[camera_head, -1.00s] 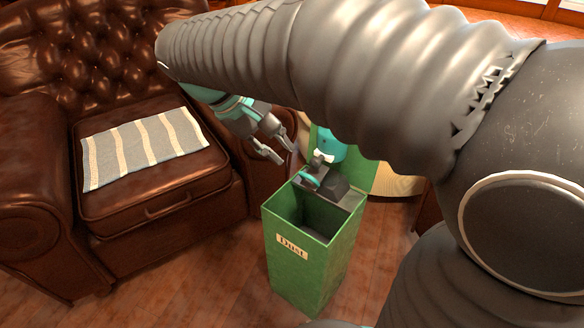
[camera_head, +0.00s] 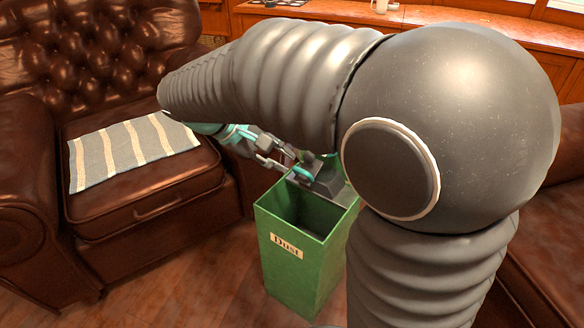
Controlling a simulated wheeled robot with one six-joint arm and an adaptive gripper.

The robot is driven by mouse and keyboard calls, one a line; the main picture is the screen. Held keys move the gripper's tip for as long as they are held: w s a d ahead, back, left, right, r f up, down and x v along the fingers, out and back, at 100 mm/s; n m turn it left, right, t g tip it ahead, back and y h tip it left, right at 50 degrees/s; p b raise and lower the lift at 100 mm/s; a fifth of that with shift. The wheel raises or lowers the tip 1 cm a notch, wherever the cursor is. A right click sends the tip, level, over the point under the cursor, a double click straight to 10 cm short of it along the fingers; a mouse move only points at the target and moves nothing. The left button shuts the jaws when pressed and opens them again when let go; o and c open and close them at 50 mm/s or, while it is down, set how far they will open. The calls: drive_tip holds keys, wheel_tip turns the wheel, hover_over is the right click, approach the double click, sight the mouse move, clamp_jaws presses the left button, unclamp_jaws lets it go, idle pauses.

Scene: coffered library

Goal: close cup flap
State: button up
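A tall green bin (camera_head: 297,265) labelled "Dust" stands on the floor with its top open. A dark grey device (camera_head: 327,182) with a teal ring-shaped part (camera_head: 304,173) sits at the bin's back rim. No cup flap can be made out clearly; my arm covers the area behind the device. My gripper (camera_head: 281,159) is just left of the teal part, with its fingers apart and nothing seen between them. I cannot tell whether a finger touches the device.
A brown leather armchair (camera_head: 150,205) with a striped grey cloth (camera_head: 130,150) on its seat stands to the left, close to my gripper. A wooden counter (camera_head: 290,12) with a white mug (camera_head: 380,5) is at the back. Wood floor is free in front of the bin.

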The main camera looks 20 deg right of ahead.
sight(297, 170)
drive_tip(key=shift+x, duration=1.9)
drive_tip(key=shift+c, duration=0.3)
clamp_jaws()
drive_tip(key=shift+f+b, duration=0.1)
drive_tip(key=shift+b, duration=0.2)
drive_tip(key=shift+s+a+f+t+h+b, duration=0.15)
drive_tip(key=shift+f+t+h+b, duration=0.25)
drive_tip(key=shift+f+h+b, duration=0.3)
wheel_tip(297, 170, down, 7)
drive_tip(key=w+d+b, duration=0.1)
drive_tip(key=b, duration=0.1)
drive_tip(key=shift+d+r+m+t+h, duration=0.2)
drive_tip(key=shift+d+m+t+h, duration=0.1)
drive_tip(key=shift+h, duration=0.1)
